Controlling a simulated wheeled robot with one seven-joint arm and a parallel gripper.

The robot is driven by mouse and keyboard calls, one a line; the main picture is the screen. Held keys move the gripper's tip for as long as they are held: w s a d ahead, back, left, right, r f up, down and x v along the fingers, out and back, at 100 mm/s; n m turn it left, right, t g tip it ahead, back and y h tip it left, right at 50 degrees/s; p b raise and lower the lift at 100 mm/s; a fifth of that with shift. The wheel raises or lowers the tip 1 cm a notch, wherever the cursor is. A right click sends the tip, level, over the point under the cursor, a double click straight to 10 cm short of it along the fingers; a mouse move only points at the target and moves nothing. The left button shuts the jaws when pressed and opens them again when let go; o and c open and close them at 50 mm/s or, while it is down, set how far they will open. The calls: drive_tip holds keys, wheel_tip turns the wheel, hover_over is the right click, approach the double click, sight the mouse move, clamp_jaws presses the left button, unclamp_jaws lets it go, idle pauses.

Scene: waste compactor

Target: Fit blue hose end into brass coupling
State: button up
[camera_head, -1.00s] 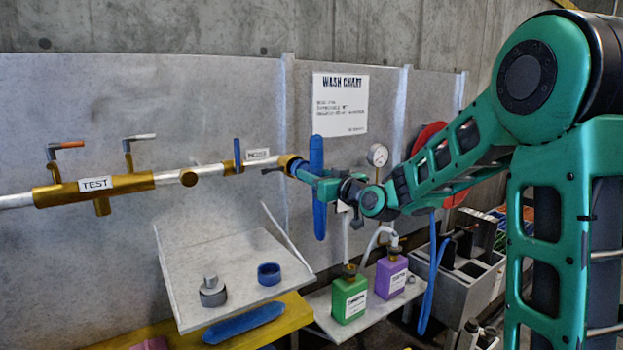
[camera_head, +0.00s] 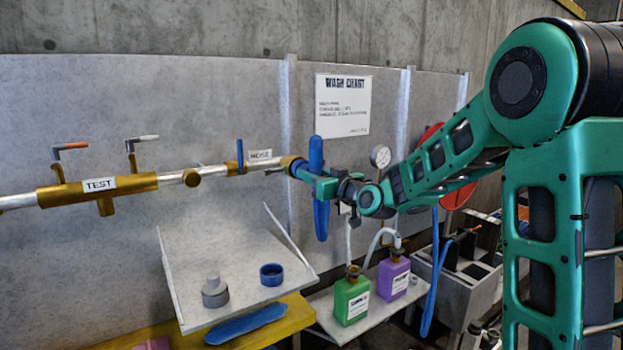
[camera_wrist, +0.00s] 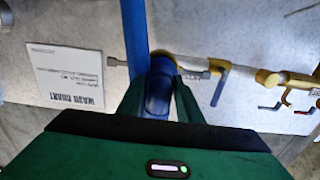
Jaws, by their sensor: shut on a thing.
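My gripper (camera_wrist: 157,100) is shut on the blue hose end (camera_wrist: 158,88), which sits between its fingers. The blue hose (camera_head: 317,160) stands upright beside the gripper in the head view; it also shows in the wrist view (camera_wrist: 135,28). The brass coupling (camera_head: 290,163) is at the right end of the wall pipe, directly in front of the hose end. In the wrist view the coupling (camera_wrist: 163,58) is partly hidden behind the hose end. The two are in line and look to meet; how deep the hose end sits cannot be told.
A pressure gauge (camera_head: 380,157) is right of the gripper. A blue lever (camera_head: 240,155) and a brass test valve (camera_head: 130,184) are on the pipe to the left. A grey tray (camera_head: 235,252), green bottle (camera_head: 352,298) and purple bottle (camera_head: 392,277) stand below. A wash chart (camera_head: 343,104) hangs above.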

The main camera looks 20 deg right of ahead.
drive_tip(key=shift+x, duration=1)
drive_tip(key=shift+w+r, duration=0.1)
drive_tip(key=shift+r, duration=0.05)
drive_tip(key=shift+c, duration=0.5)
drive_tip(key=o, duration=1.5)
drive_tip(key=shift+f, duration=0.2)
drive_tip(key=shift+c, duration=0.2)
drive_tip(key=v, duration=0.7)
